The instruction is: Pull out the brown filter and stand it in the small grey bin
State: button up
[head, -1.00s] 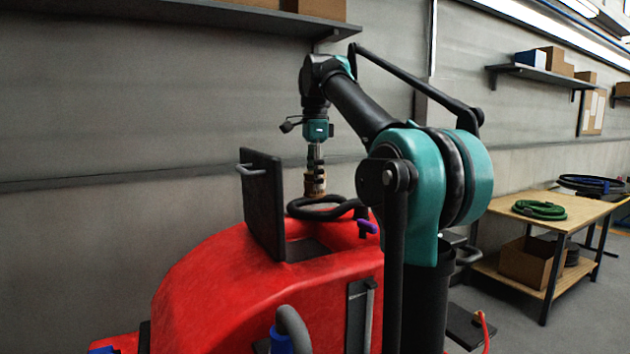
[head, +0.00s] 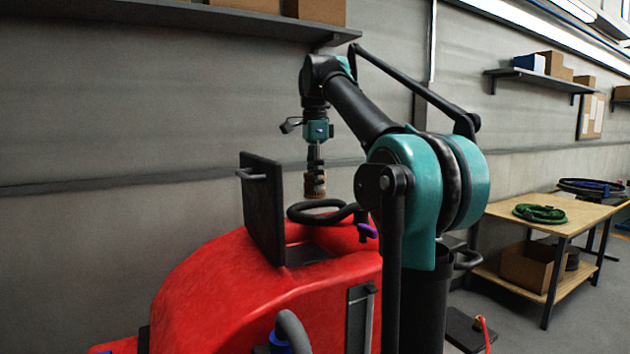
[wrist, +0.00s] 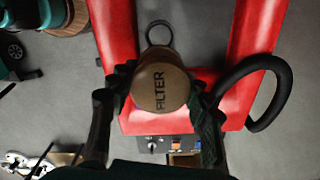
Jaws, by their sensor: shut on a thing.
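The brown filter (wrist: 161,86), marked FILTER on its top, is between the fingers of my gripper (wrist: 160,92) in the wrist view. My gripper (head: 315,168) is shut on it, pointing down. In the head view the filter (head: 315,185) hangs upright above the red scrubber tank (head: 240,285), near the black hose loop (head: 325,213). The black lid (head: 263,208) of the tank stands open to the left of the filter. I cannot make out the small grey bin for certain in either view.
A wooden workbench (head: 550,212) with a green coiled hose (head: 539,213) and a cardboard box (head: 527,264) below stands at the right. A wall shelf (head: 160,15) runs above at the left. A purple handle (head: 367,231) sits by the hose.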

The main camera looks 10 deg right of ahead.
jog(key=shift+r, duration=2.45)
